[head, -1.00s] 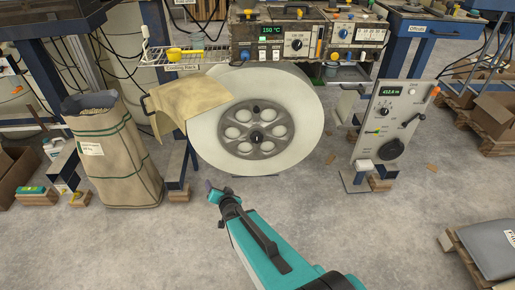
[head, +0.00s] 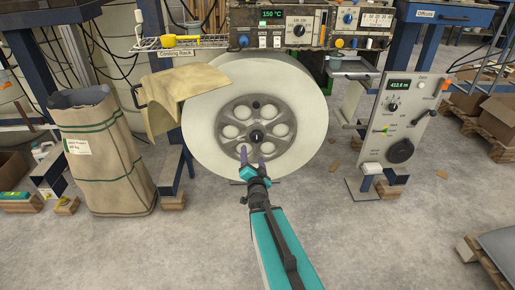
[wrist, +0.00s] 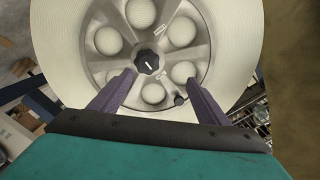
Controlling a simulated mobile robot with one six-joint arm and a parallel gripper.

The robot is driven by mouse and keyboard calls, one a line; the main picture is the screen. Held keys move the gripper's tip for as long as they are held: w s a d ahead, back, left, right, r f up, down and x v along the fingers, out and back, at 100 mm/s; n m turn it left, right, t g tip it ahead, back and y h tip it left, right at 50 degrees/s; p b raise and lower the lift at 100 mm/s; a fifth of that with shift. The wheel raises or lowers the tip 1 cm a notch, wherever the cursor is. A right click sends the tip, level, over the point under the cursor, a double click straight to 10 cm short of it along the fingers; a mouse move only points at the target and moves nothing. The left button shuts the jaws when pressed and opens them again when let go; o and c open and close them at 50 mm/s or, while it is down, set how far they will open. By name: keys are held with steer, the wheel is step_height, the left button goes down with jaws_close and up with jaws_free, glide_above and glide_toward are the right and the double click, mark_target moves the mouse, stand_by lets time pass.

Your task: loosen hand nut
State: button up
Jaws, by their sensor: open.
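The hand nut (head: 257,137) is a dark knob at the centre of the grey spoked hub (head: 238,113) on a large white roll (head: 204,140). In the wrist view the nut (wrist: 148,62) has a lobed edge and a white mark on its face. My gripper (head: 253,155) is open and empty, just below the nut in the head view. In the wrist view its two purple fingers (wrist: 157,83) point at the hub, spread to either side below the nut, apart from it.
A tan cloth (head: 185,92) hangs at the roll's upper left. A tall paper sack (head: 112,170) stands at the left. A control panel (head: 405,120) with a lever stands at the right. The concrete floor (head: 370,240) is clear in front.

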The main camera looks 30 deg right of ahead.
mark_target(257, 138)
steer(key=shift+s+d+f+m+h+b, duration=0.15)
steer(key=shift+d+f+b, duration=0.1)
steer(key=shift+d, duration=0.2)
steer(key=shift+s+d+f+m+h+b, duration=0.1)
steer(key=shift+s+d+f+h+b, duration=0.15)
steer(key=shift+d, duration=0.25)
steer(key=shift+s+d+f+m+h+b, duration=0.1)
steer(key=shift+d+f+b, duration=0.15)
steer(key=shift+d, duration=0.2)
steer(key=shift+w+d+f+b, duration=0.2)
steer(key=shift+w+b, duration=0.2)
steer(key=shift+b, duration=0.65)
steer(key=w+b, duration=0.1)
steer(key=b, duration=0.2)
steer(key=shift+w+d, duration=0.1)
steer(key=shift+d, duration=0.25)
steer(key=shift+w+d+r+b, duration=0.1)
steer(key=shift+w+b, duration=0.1)
steer(key=shift+b, duration=0.55)
steer(key=shift+b+x, duration=1.3)
steer(key=shift+x, duration=4.25)
steer(key=c, duration=1.1)
steer(key=shift+o, duration=0.2)
